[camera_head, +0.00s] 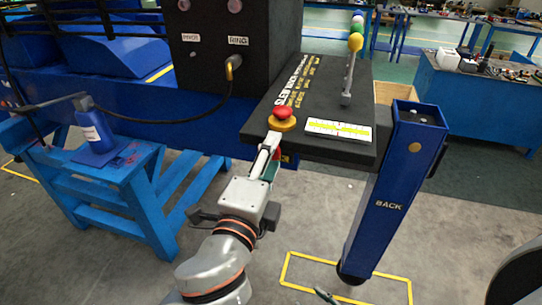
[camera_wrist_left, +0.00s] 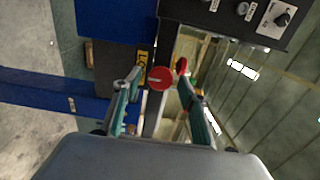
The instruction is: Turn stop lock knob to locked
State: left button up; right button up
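The red round knob (camera_wrist_left: 160,77), with a pale line across its face, shows in the left wrist view beside a yellow label (camera_wrist_left: 143,58) partly readable as "LOC". My left gripper (camera_wrist_left: 160,84) is open, with one teal finger on each side of the knob; contact cannot be told. In the head view my left gripper (camera_head: 269,158) is at the near edge of the dark control panel (camera_head: 262,126), and its fingers are largely hidden. A small tip at the bottom edge (camera_head: 325,295) may belong to my right gripper; its state cannot be seen.
A red mushroom button (camera_head: 283,113) on a yellow base sits on the panel top. A lever with coloured balls (camera_head: 355,42) rises behind it. A blue leg marked BACK (camera_head: 390,190) stands at the right. A blue stand (camera_head: 125,175) is at the left, with bare floor between.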

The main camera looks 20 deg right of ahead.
pick_arm(q)
jog(key=v, duration=1.2)
dwell(0.4)
